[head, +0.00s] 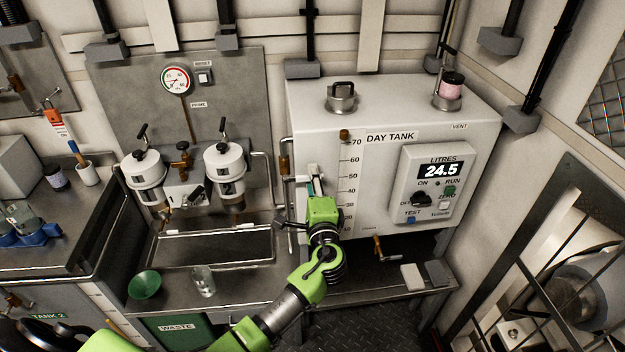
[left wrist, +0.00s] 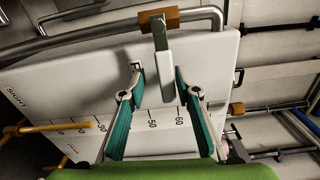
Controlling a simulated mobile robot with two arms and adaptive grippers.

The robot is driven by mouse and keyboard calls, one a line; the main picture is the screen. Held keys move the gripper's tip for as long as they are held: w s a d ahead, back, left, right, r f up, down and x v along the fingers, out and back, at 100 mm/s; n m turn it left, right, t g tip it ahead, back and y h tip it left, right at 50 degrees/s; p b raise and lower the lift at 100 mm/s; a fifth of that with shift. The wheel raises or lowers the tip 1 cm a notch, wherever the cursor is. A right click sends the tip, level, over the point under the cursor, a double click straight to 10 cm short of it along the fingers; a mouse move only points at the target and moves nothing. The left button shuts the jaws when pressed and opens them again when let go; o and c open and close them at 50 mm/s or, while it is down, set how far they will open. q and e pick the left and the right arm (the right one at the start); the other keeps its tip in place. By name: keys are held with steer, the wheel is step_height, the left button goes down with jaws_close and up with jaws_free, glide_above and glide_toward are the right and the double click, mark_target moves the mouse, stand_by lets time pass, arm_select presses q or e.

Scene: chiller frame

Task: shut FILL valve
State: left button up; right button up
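The white day tank (head: 375,205) stands right of centre in the head view. On a pipe along its left side sits a brass valve body (head: 284,166), which also shows at the top of the left wrist view (left wrist: 160,19). A pale lever handle (left wrist: 166,70) extends from it over the tank face. I cannot read a FILL label. My left gripper (head: 314,181) is at the tank's left front. In the left wrist view its teal-padded fingers (left wrist: 160,75) are open, with the lever's end between the tips and visible gaps either side. My right gripper is not in view.
A readout panel (head: 432,182) shows 24.5 litres. An orange-handled valve (head: 379,250) hangs under the tank. Two white filter housings (head: 226,170) stand left of the tank. A clear beaker (head: 203,280) and green funnel (head: 144,284) sit on the bench. Metal pipework runs close beside the fingers.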

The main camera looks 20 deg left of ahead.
arm_select(q)
steer(key=v, duration=1.2)
step_height(320, 180, down, 22)
steer(key=s+d+m+g+h, duration=0.1)
steer(key=s+g+h, duration=0.2)
steer(key=g+h, duration=0.1)
steer(key=s+f+n+g+h, duration=0.1)
steer(key=s+f+g, duration=0.1)
steer(key=s+f, duration=0.45)
steer(key=s+f+n+g+h, duration=0.1)
steer(key=s+f+g+h, duration=0.15)
steer(key=f, duration=0.75)
steer(key=s+a+f+n+g, duration=0.1)
steer(key=s+f, duration=0.5)
steer(key=s, duration=0.6)
steer(key=s+a+f+n+g+h, duration=0.1)
steer(key=s+f+n, duration=0.4)
steer(key=s, duration=0.7)
steer(key=s+a+f+n+g+h, duration=0.1)
steer(key=s+f+n+g, duration=0.2)
steer(key=s+f, duration=0.5)
steer(key=s, duration=0.4)
steer(key=shift+a+f+g, duration=0.2)
steer(key=shift+f+g, duration=0.05)
steer(key=shift+g, duration=0.1)
